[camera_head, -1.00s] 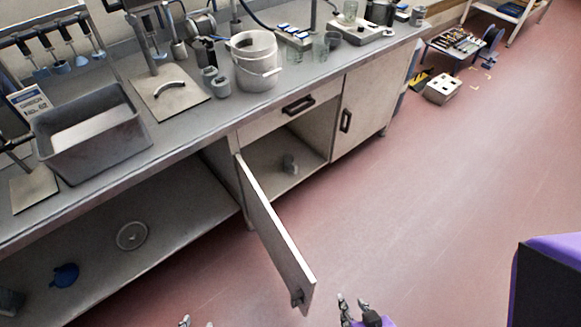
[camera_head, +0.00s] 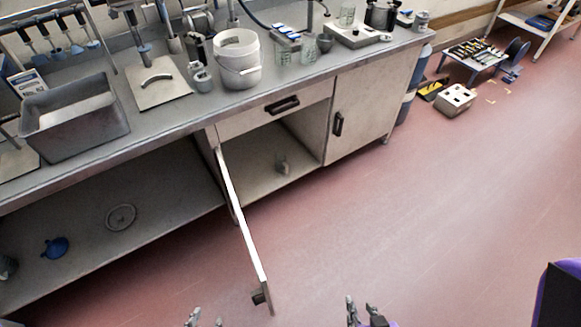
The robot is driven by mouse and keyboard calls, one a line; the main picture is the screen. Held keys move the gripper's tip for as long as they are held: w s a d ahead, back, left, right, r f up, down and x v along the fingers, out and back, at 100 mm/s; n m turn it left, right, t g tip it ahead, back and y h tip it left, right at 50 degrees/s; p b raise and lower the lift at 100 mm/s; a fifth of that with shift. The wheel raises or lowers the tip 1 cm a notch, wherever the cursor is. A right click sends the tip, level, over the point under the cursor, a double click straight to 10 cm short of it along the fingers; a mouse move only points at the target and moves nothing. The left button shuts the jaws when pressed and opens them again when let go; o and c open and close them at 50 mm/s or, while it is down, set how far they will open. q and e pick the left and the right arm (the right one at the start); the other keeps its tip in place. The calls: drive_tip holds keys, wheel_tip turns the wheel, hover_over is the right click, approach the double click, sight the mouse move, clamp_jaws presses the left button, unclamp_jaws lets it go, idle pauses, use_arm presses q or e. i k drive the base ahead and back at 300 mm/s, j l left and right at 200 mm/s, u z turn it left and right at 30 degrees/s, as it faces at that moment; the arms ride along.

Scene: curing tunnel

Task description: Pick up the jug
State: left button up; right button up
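A small greyish, see-through vessel (camera_head: 282,165), perhaps the jug, stands inside the open cabinet (camera_head: 254,160) below the bench; it is too small to make out a handle. The cabinet door (camera_head: 241,222) stands swung out towards me. My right gripper (camera_head: 362,309) is at the bottom edge, right of the door, with its fingers apart and nothing between them. My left gripper (camera_head: 206,319) is at the bottom edge, left of the door; only its fingertips show, apart and empty. Both are well away from the vessel.
On the bench stand a white bucket (camera_head: 238,61), a grey tub (camera_head: 72,118) and clear beakers (camera_head: 309,48). A blue item (camera_head: 55,248) and a round disc (camera_head: 121,217) lie on the lower shelf. A metal box (camera_head: 455,100) sits on the floor. The right-hand floor is largely clear.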

sight(281, 165)
drive_tip(key=l+u, duration=0.1)
drive_tip(key=l, duration=0.95)
drive_tip(key=i+l, duration=0.2)
drive_tip(key=l, duration=0.15)
drive_tip(key=i+l+u, duration=0.1)
drive_tip(key=i+l, duration=0.3)
drive_tip(key=l, duration=0.25)
drive_tip(key=i+l+u, duration=0.15)
drive_tip(key=i+l, duration=0.2)
drive_tip(key=i, duration=0.25)
drive_tip(key=i+l+u, duration=0.1)
drive_tip(key=i+l, duration=0.3)
drive_tip(key=i, duration=0.15)
drive_tip(key=i+l, duration=0.1)
drive_tip(key=i, duration=0.2)
drive_tip(key=i+l, duration=0.1)
drive_tip(key=i, duration=0.15)
drive_tip(key=i+j+u, duration=0.05)
